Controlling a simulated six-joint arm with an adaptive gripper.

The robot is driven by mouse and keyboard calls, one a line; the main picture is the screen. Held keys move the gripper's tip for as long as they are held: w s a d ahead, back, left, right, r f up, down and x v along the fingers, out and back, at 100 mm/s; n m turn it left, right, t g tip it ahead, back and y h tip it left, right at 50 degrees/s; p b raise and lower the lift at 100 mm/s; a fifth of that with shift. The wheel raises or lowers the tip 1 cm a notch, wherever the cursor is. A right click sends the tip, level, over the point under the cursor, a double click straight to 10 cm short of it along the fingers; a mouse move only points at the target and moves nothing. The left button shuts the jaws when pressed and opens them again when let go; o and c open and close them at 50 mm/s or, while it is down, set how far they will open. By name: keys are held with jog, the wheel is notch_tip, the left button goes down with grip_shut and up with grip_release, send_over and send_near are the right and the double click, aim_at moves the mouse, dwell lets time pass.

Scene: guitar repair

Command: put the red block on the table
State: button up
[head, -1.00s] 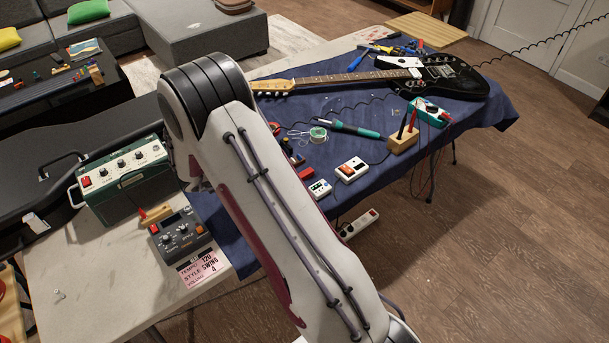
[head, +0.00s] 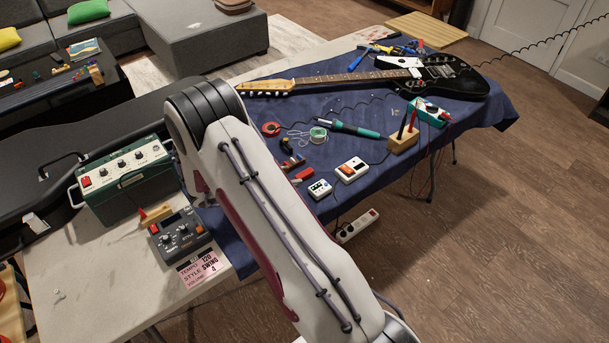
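A small red piece (head: 305,174) lies on the blue cloth, just right of my arm; I cannot tell for sure that it is the red block. Small dark and brownish pieces (head: 291,162) lie just behind it. The table (head: 90,285) shows its bare pale top at the lower left, and a blue cloth (head: 385,108) covers its right part. My arm crosses the middle of the head view and hides part of the table and cloth. My gripper is not visible, so whether it holds anything is hidden.
A green amplifier (head: 122,178), a grey pedal box (head: 180,236) and a printed card (head: 203,268) stand left of my arm. A black guitar (head: 450,80), a white box (head: 352,169) and a wooden block (head: 403,140) are on the cloth. The table's front left is mostly clear.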

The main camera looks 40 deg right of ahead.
aim_at(303, 174)
jog(key=shift+d+f, duration=0.3)
jog(key=shift+d, duration=0.3)
jog(key=shift+w+x, duration=0.2)
jog(key=shift+x, duration=1.1)
jog(key=shift+w+x, duration=0.2)
jog(key=shift+x, duration=1.1)
grip_shut()
